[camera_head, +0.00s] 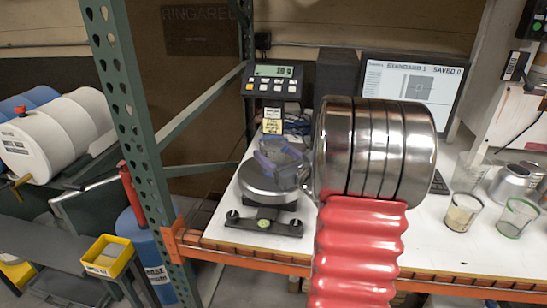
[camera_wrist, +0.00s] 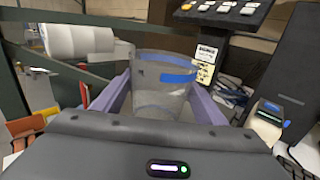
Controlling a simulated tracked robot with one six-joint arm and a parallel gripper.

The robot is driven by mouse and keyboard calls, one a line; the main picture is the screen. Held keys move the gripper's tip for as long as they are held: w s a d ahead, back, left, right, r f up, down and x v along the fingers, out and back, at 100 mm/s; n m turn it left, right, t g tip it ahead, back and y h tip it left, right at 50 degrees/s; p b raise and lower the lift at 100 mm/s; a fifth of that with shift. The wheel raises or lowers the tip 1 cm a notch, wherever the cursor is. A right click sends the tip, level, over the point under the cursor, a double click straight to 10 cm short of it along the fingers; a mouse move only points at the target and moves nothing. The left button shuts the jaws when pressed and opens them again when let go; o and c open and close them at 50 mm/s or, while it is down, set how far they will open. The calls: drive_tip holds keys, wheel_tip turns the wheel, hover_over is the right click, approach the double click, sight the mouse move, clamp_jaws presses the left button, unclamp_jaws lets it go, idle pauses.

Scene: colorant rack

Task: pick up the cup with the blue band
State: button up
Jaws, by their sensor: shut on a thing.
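The cup with the blue band (camera_wrist: 158,103) is a clear tapered cup, upright between the two purple fingers of my gripper (camera_wrist: 160,88) in the wrist view. The blue band runs near its rim, and its lower part is hidden by my gripper body. In the head view my gripper (camera_head: 280,157) is above the round plate of the scale (camera_head: 268,186), partly hidden behind my arm. The gripper is shut on the cup. I cannot tell whether the cup's base touches the plate.
The scale's display (camera_head: 273,82) stands behind on a post. A monitor (camera_head: 412,90) is behind my arm. At right on the white bench are a cup with beige contents (camera_head: 461,216), a green-banded cup (camera_head: 515,218) and a metal vessel (camera_head: 510,182). A green rack post (camera_head: 135,110) stands at left.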

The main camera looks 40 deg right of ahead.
drive_tip(key=shift+c, duration=0.4)
wheel_tip(320, 180, up, 10)
idle(0.4)
drive_tip(key=shift+s+a, duration=0.1)
idle(0.5)
